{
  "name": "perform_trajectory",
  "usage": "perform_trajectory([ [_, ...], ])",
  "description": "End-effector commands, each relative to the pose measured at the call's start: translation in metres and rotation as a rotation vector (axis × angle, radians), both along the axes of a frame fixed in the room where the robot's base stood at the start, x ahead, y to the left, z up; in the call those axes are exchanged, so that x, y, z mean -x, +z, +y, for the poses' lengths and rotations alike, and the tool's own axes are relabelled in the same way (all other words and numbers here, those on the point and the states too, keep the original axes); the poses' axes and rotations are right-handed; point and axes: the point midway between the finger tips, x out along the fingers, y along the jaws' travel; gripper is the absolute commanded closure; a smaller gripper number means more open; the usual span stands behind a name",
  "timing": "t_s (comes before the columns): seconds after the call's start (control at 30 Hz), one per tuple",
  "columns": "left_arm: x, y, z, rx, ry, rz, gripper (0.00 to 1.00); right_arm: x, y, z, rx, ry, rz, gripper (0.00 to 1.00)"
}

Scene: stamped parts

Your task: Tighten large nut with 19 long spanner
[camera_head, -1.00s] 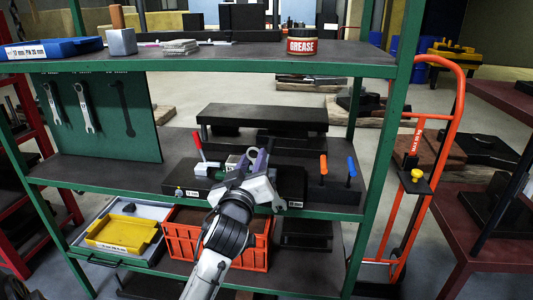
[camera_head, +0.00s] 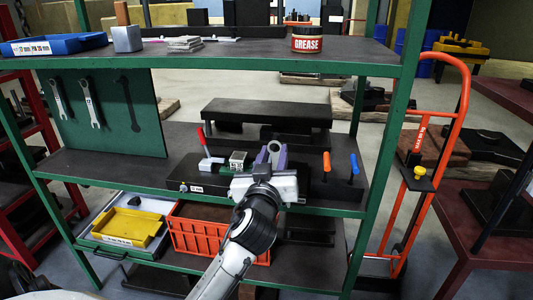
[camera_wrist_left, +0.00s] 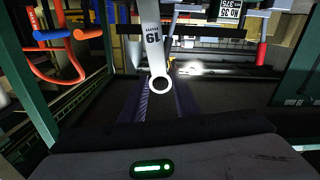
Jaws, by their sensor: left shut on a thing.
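My left gripper (camera_head: 272,163) is above the black fixture block on the middle shelf, shut on a grey spanner. The spanner's ring end (camera_head: 274,147) shows between the purple fingers. In the left wrist view, the spanner (camera_wrist_left: 153,35) is marked 19; its ring end lies close to the fingers (camera_wrist_left: 165,103), and its shaft runs up out of the picture. The black fixture block (camera_head: 200,174) carries a red-handled clamp (camera_head: 203,140) and a small green and grey piece (camera_head: 238,160), left of my gripper. I cannot make out the large nut. My right gripper is not in view.
Two spanners (camera_head: 90,103) hang on the green board (camera_head: 110,135) beside an empty black outline. A stand with orange and blue handles (camera_head: 340,182) is right of my gripper. The upper shelf (camera_head: 240,58) is overhead; an orange crate (camera_head: 195,235) is below.

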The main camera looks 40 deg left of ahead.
Motion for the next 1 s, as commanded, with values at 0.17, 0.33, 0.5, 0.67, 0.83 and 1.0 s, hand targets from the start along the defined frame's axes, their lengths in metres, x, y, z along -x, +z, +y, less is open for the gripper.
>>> perform_trajectory([
  [0.17, -0.006, 0.004, -0.009, -0.058, -0.001, 0.032, 1.0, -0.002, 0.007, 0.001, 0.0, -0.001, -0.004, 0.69],
  [0.33, -0.011, 0.005, -0.018, -0.111, -0.001, 0.066, 1.0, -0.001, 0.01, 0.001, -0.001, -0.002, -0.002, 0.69],
  [0.5, -0.016, 0.005, -0.026, -0.163, 0.001, 0.098, 1.0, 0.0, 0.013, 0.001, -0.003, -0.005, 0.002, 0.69],
  [0.67, -0.021, 0.005, -0.034, -0.213, -0.001, 0.128, 1.0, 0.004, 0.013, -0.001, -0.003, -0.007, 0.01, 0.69],
  [0.83, -0.027, 0.004, -0.043, -0.264, -0.001, 0.16, 1.0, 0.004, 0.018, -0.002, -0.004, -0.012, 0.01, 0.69],
  [1.0, -0.032, -0.001, -0.052, -0.315, 0.0, 0.191, 1.0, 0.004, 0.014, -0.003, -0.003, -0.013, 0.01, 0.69],
])
